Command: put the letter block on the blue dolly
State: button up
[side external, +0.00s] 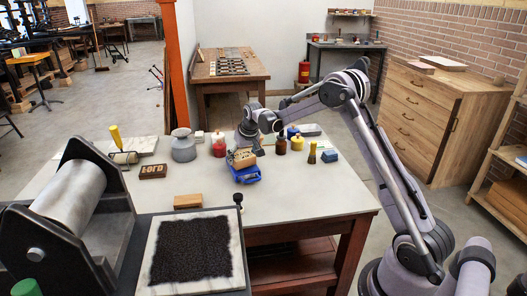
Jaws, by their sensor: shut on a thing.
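A tan block with small dark marks (242,157), which I take for the letter block, is at the blue dolly. The blue dolly (246,176) stands on the pale table, right of its middle. My gripper (250,149) points down over the dolly and is shut on the tan block. The block is at the dolly's top; whether it rests there or hangs just above is too small to tell. The fingertips are partly hidden.
A dark block with pale characters (153,171) lies further left. Grey pot (183,146), red jar (219,146), brown bottle (281,146) and yellow-brown handled tool (312,153) stand around the dolly. A tan wooden block (188,201) and the press (70,205) are in front. The table's right front is clear.

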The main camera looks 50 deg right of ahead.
jog(key=shift+f, duration=0.15)
jog(key=o, duration=1.2)
jog(key=v, duration=1.2)
jog(key=s+a+r+n+t, duration=0.1)
jog(key=s+a+r, duration=0.2)
jog(key=s+a, duration=0.3)
jog(key=s+a+r+n, duration=0.1)
jog(key=s+a+r, duration=0.35)
jog(key=a, duration=0.25)
jog(key=s+a+f+n, duration=0.1)
jog(key=s+a+f, duration=0.1)
jog(key=s, duration=0.3)
jog(key=s+a+f+t+y, duration=0.1)
jog(key=s+a, duration=0.2)
jog(key=s, duration=0.2)
jog(key=s+a+f+n+t, duration=0.1)
jog(key=s+a+f, duration=0.1)
jog(key=s, duration=0.4)
jog(key=shift+a+f+n+y, duration=0.15)
jog(key=shift+a+y, duration=0.05)
jog(key=shift+a, duration=0.2)
jog(key=shift+a+f+n+y, duration=0.15)
jog(key=shift+a+y, duration=0.05)
jog(key=shift+a, duration=0.25)
